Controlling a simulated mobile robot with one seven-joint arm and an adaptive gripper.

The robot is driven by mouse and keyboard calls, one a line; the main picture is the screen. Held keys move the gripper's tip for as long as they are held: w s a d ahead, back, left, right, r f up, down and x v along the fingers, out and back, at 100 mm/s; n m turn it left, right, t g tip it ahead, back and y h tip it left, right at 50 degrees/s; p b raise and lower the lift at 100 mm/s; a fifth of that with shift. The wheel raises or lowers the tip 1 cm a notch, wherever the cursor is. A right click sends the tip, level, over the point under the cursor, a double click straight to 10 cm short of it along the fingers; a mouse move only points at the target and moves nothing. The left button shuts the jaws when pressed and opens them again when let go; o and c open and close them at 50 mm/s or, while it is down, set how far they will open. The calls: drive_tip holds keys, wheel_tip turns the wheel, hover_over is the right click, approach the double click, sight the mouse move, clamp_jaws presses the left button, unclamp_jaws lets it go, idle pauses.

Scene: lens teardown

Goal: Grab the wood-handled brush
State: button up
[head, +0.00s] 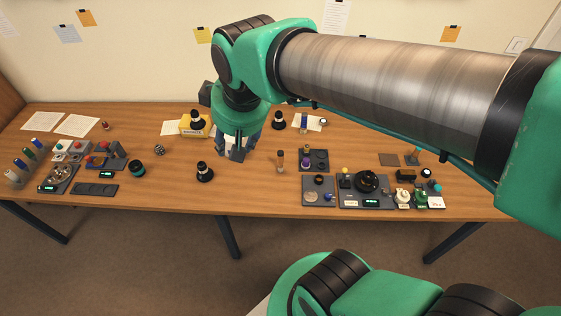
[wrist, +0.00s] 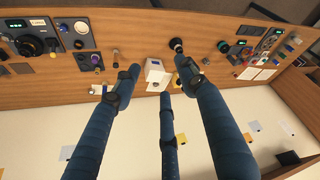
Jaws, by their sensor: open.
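A small upright tool with a brown, wood-coloured upper part (head: 280,155) stands near the middle of the table; it looks like the wood-handled brush, though its bristles are too small to make out. It also shows in the wrist view (wrist: 116,58), left of the fingers. A second thing with a wood-coloured top (head: 416,152) stands farther right, and I cannot tell what it is. My gripper (head: 236,152) is open and empty, pointing down above the table, left of the upright tool. In the wrist view its blue fingers (wrist: 158,78) are spread.
A white box (wrist: 155,74) shows between my fingers in the wrist view. A black lens piece (head: 204,172) stands front left of my gripper. A dark tray (head: 314,160) with small parts lies just right of the upright tool. Bare wood lies in front of it.

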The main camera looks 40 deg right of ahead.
drive_tip(key=w+d+f+g, duration=0.1)
drive_tip(key=w+d+f, duration=0.4)
drive_tip(key=w+d, duration=0.15)
drive_tip(key=n+g+p, duration=0.2)
drive_tip(key=g, duration=0.2)
hover_over(280, 152)
drive_tip(key=f, duration=2.2)
drive_tip(key=shift+a+f, duration=0.2)
drive_tip(key=shift+f, duration=0.1)
drive_tip(key=shift+d+f, duration=0.15)
drive_tip(key=shift+f, duration=0.1)
drive_tip(key=shift+f, duration=0.1)
drive_tip(key=shift+f+b, duration=0.5)
drive_tip(key=shift+f, duration=3.7)
